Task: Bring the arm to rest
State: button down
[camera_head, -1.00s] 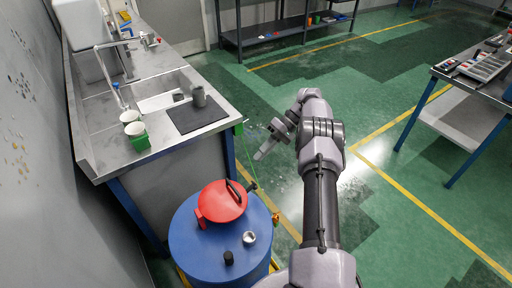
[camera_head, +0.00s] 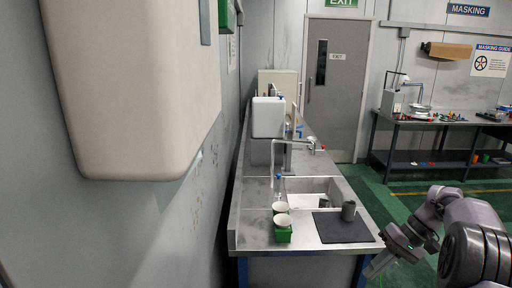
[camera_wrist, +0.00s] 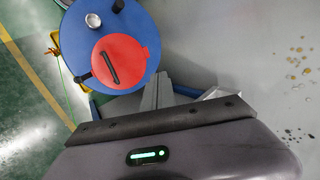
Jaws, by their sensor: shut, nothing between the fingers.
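My gripper (camera_head: 375,268) is at the lower right of the head view, low beside the front right corner of the sink counter. Its narrow fingers are together, with nothing seen between them. My arm bends in from the right edge of the head view. Its lower links are cut off there.
A workbench (camera_head: 440,122) stands far right. Green floor (camera_head: 400,205) lies between.

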jog(key=s+a+r+m+t+h, duration=0.15)
jog(key=s+a+r+h, duration=0.25)
jog(key=s+a+r, duration=0.85)
jog(key=s+a+f+m+t, duration=0.1)
jog(key=s+a+t, duration=0.1)
jog(key=s+a, duration=0.2)
jog(key=s+a+f+m+t+h, duration=0.1)
jog(key=s+a+t, duration=0.2)
jog(key=s, duration=0.6)
jog(key=shift+s+a+f+b, duration=0.25)
jog(key=shift+a+b, duration=0.1)
jog(key=shift+a, duration=0.25)
